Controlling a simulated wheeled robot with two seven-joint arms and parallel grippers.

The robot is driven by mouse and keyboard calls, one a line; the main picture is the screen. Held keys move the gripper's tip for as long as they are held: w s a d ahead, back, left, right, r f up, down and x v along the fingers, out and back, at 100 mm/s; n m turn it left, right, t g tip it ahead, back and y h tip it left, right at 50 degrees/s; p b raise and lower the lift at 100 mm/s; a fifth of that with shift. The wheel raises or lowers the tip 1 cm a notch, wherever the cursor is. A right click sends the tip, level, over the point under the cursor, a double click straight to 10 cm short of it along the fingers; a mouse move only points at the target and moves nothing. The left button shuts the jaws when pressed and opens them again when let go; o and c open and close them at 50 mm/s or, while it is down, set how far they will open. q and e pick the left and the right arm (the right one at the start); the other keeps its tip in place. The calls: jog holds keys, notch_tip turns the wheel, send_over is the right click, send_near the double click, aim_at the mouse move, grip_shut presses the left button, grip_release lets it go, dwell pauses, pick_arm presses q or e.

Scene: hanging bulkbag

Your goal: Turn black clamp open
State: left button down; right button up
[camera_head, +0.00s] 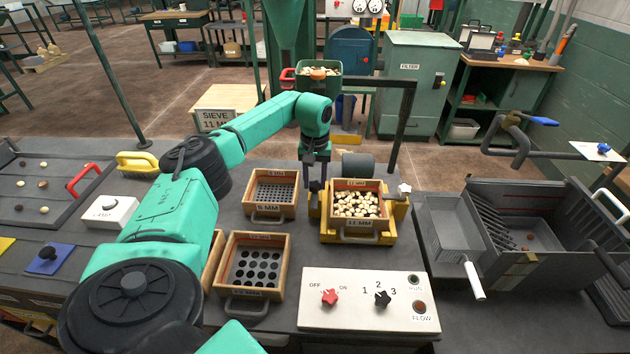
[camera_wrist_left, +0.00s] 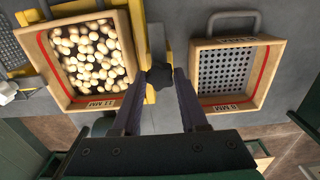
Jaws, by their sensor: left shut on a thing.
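The black clamp (camera_wrist_left: 159,75) sits at the side of the yellow shaker frame (camera_head: 357,237), beside the wooden 11 MM sieve. My left gripper (camera_head: 317,182) reaches down to it from above, at the left side of the frame. In the left wrist view its two dark fingers (camera_wrist_left: 162,82) are on either side of the clamp and shut on it. In the head view the clamp is mostly hidden by the fingers. The 11 MM sieve (camera_head: 340,184) is full of pale round pieces and sits in the frame. My right gripper is in neither view.
A wooden 8 MM sieve (camera_wrist_left: 240,106) lies close beside the gripper, and a larger-holed sieve (camera_head: 231,267) lies nearer. A white clamp (camera_head: 404,188) is on the frame's right side. A white control panel (camera_head: 368,301) stands in front, and a dark post (camera_head: 402,125) behind.

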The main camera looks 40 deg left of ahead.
aim_at(315, 184)
pick_arm(q)
jog(key=shift+r, duration=0.1)
jog(key=shift+c, duration=2.2)
grip_release()
notch_tip(315, 184, up, 15)
jog(key=b, duration=0.1)
jog(key=shift+f, duration=0.2)
jog(key=shift+f, duration=0.1)
